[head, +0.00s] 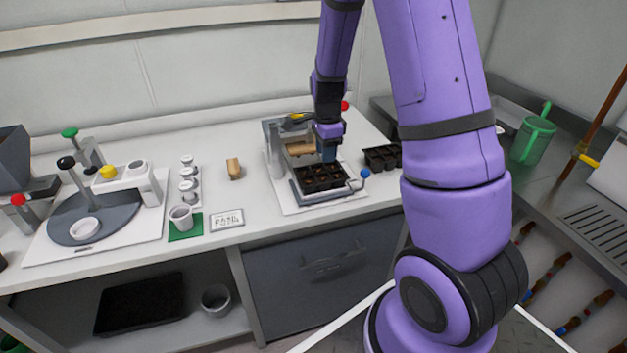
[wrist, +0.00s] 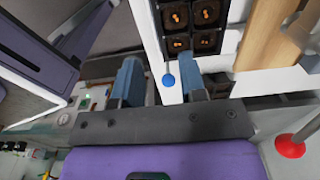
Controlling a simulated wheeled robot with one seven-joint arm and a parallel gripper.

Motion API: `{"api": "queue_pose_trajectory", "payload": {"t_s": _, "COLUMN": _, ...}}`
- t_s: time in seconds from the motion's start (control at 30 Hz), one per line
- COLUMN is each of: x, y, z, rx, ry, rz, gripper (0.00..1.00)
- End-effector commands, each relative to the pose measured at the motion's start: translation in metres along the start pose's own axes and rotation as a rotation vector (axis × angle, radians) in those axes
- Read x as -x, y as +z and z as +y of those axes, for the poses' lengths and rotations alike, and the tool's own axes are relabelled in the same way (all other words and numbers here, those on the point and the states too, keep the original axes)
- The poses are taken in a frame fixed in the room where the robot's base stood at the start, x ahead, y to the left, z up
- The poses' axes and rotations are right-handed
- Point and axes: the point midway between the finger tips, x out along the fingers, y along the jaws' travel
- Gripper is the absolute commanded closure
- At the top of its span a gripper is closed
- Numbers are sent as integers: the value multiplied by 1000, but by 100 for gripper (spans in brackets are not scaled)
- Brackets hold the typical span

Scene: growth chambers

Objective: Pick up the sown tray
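The sown tray (head: 321,178) is a black tray of square cells set in the grey seeding machine (head: 275,150) on the white bench. In the wrist view its cells (wrist: 190,28) hold dark soil with orange bits, at the top of the picture. My gripper (head: 328,156) points down over the tray's back right part in the head view. In the wrist view my gripper (wrist: 163,76) has its two blue-grey fingers apart, with nothing seen held between them. I cannot tell whether a finger touches the tray.
A blue-knobbed lever (head: 365,173) sticks out at the machine's right front; its knob (wrist: 168,80) appears between the fingers in the wrist view. Another black cell tray (head: 382,157) stands close on the right. A red knob (wrist: 290,146) shows lower right. Bench left of the machine is partly clear.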

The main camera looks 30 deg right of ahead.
Motion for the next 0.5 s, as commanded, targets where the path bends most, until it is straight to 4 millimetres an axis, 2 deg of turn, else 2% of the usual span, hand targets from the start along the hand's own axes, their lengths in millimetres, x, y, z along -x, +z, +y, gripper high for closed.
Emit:
{"api": "queue_pose_trajectory", "payload": {"t_s": 0.2, "x": -33, "y": -1, "z": 1, "rx": 2, "ry": 3, "rz": 0, "gripper": 62}}
{"api": "queue_pose_trajectory", "payload": {"t_s": 0.5, "x": -54, "y": -1, "z": 2, "rx": 2, "ry": 3, "rz": 0, "gripper": 62}}
